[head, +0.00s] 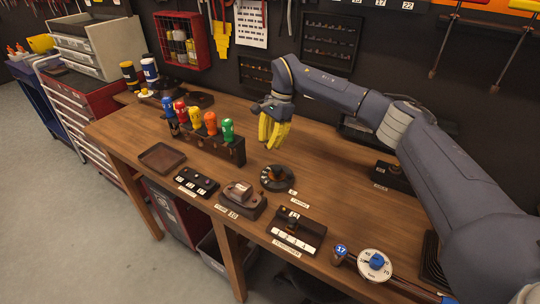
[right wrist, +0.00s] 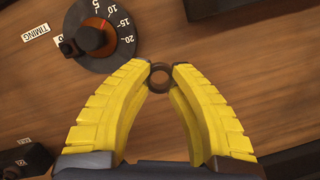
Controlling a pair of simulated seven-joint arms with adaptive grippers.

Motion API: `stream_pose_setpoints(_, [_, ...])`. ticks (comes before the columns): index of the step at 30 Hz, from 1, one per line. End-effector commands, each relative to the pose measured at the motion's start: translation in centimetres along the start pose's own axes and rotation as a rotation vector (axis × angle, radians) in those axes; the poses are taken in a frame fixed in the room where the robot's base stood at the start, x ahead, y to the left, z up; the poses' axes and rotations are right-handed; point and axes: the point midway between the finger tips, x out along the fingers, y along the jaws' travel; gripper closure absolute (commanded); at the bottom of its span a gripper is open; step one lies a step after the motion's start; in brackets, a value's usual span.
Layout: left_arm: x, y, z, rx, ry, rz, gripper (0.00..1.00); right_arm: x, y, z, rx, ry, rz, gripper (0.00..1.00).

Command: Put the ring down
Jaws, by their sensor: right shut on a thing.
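My right gripper (head: 270,128) reaches in from the right in the head view and hangs above the wooden workbench, behind the dark round dial. In the right wrist view its yellow fingers (right wrist: 160,75) are closed on a small dark brown ring (right wrist: 161,75), held at the fingertips. The ring's hole shows, with wood behind it. I cannot tell how high the ring is above the bench. In the head view the ring is too small or hidden to make out. My left gripper is in neither view.
The dial (head: 277,178) with an orange middle lies in front of the gripper. A rack (head: 215,145) with several coloured-handled tools stands to its left. A brown tray (head: 161,158), small blocks and a white gauge (head: 375,263) line the front edge. Bare bench (head: 330,165) lies right of the dial.

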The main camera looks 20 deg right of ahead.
Motion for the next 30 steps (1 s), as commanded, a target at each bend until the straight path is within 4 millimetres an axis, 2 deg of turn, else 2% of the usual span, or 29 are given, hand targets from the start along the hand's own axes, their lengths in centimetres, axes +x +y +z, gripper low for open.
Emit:
stream_pose_setpoints(3, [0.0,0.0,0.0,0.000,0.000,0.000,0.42,1.2,0.0,-0.3,0.000,0.000,0.000,1.00])
stream_pose_setpoints(13, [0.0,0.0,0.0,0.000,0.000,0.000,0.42,2.6,0.0,-0.7,0.000,-0.001,0.000,1.00])
stream_pose_setpoints(21, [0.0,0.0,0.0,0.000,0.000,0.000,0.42,5.6,0.0,-1.5,0.000,0.000,0.001,1.00])
stream_pose_setpoints(30, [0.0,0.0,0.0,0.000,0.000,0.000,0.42,5.9,0.0,-1.6,-0.001,0.001,-0.001,1.00])
